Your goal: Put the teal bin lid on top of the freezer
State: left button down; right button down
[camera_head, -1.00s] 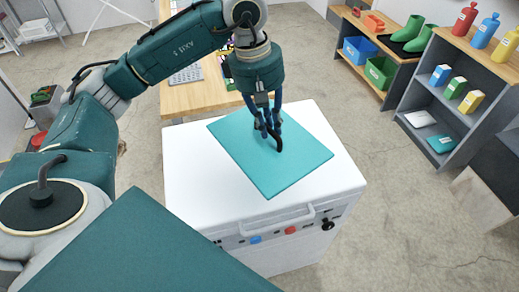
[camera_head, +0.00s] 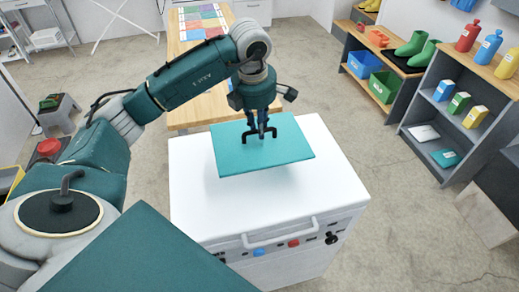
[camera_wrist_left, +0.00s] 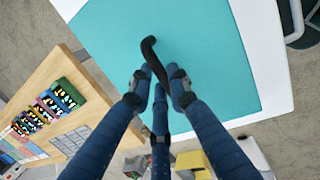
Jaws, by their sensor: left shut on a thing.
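The teal bin lid (camera_head: 235,152) is a flat square panel with a black handle (camera_wrist_left: 154,62) at its middle. My left gripper (camera_head: 262,128) comes from above and is shut on that handle. In the head view the lid is over the back half of the white freezer top (camera_head: 205,195) and looks slightly raised from it; the exact gap is hard to tell. The wrist view shows the lid (camera_wrist_left: 205,50) below the fingers, with white freezer surface along its edge. The handle is partly hidden by the fingers. My right gripper is not in view.
The freezer's front has a handle bar (camera_head: 280,233) and knobs. A wooden table (camera_head: 190,112) stands behind it. Grey shelves (camera_head: 450,130) with bottles and boxes stand at the right. The front part of the freezer top is bare.

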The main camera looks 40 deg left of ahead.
aim_at(260, 151)
pick_arm(q)
notch_tip(260, 151, down, 5)
jog(key=shift+f+p, duration=0.15)
jog(key=shift+p, duration=0.15)
notch_tip(260, 151, down, 3)
jog(key=shift+f+p, duration=0.2)
jog(key=shift+p, duration=0.15)
jog(key=shift+f, duration=0.45)
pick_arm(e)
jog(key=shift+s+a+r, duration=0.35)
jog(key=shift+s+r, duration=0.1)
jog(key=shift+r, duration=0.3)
pick_arm(q)
jog(key=shift+f, duration=0.1)
jog(key=c, duration=1.6)
grip_release()
jog(key=shift+c, duration=0.2)
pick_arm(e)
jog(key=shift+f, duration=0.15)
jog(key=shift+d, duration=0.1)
